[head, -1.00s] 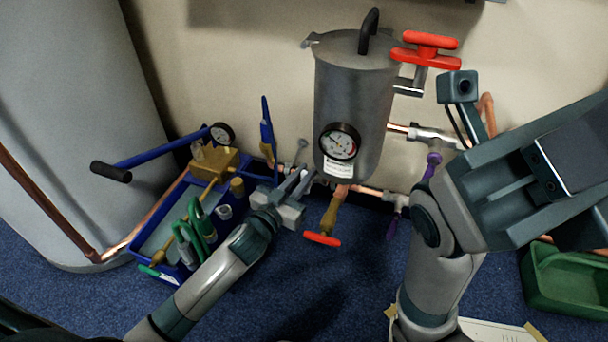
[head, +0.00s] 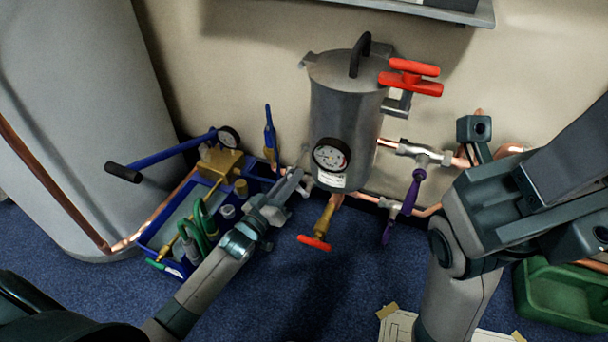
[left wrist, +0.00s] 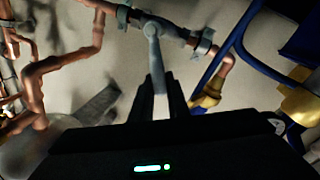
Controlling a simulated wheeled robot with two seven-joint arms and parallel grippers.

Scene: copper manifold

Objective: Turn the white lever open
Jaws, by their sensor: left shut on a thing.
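The white lever (left wrist: 153,45) shows in the left wrist view as a pale grey-white handle hanging from a fitting on the copper pipe. My left gripper (left wrist: 160,92) is shut on its lower end. In the head view my left gripper (head: 292,182) is low at the left of the grey tank, and a small pale part of the lever (head: 305,188) shows beside the fingertips. The gripper hides most of the lever there. My right arm is at the right of the head view, but its fingertips do not show.
The grey tank (head: 342,125) has a gauge and a red handle (head: 410,78). A brass valve with a red handle (head: 314,243) is below it. Purple levers (head: 412,192) are at its right. A blue tool tray (head: 150,235) is left; a green bin (head: 560,296) is right.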

